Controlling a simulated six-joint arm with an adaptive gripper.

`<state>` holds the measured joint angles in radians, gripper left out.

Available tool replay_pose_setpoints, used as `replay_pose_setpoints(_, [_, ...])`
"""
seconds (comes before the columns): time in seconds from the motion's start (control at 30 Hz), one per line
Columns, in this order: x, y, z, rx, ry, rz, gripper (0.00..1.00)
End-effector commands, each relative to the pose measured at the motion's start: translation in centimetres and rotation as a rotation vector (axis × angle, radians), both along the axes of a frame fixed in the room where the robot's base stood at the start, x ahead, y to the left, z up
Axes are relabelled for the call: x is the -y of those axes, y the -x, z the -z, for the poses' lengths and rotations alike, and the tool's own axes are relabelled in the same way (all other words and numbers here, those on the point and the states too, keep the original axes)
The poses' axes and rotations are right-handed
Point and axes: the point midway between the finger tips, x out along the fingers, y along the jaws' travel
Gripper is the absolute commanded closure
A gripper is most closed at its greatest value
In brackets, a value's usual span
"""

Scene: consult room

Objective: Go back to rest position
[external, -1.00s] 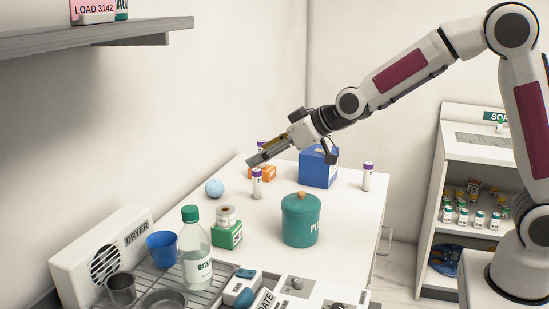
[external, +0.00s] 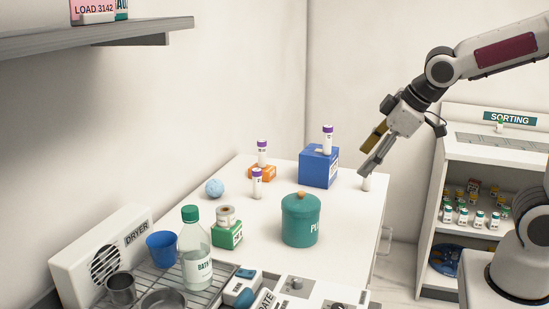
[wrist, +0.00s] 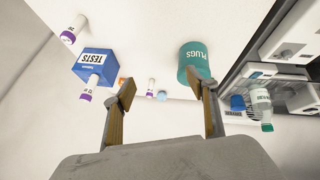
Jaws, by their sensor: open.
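My gripper (external: 364,160) is open and empty at the right rear of the white table. Its fingers also frame the wrist view (wrist: 163,84), with nothing between them. In the external view, its lower finger overlaps a purple-capped vial (external: 367,184) and hides the cap; I cannot tell how far apart they are. A second vial (external: 327,140) stands on the blue TESTS box (external: 317,169). A third vial (external: 262,153) stands at the orange box (external: 262,175), and a fourth (external: 257,184) stands upright on the table in front of it.
A teal PLUGS jar (external: 300,222) stands mid-table. A light blue ball (external: 214,188) and a green box (external: 228,238) are to its left. A bottle (external: 194,255) and blue cup (external: 161,249) stand at the front left. A sorting shelf (external: 497,185) is at right.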

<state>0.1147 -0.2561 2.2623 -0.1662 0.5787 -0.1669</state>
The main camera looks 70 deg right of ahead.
Motion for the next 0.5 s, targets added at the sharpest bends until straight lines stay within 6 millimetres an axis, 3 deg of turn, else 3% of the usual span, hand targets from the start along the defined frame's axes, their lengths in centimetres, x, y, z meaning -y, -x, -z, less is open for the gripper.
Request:
replay_pose_setpoints(0.13, [0.7,3.5,-0.1,-0.046,0.032,0.016,0.43])
replay_pose_setpoints(0.5, [-2.8,9.3,-0.7,-0.034,-0.080,0.062,0.43])
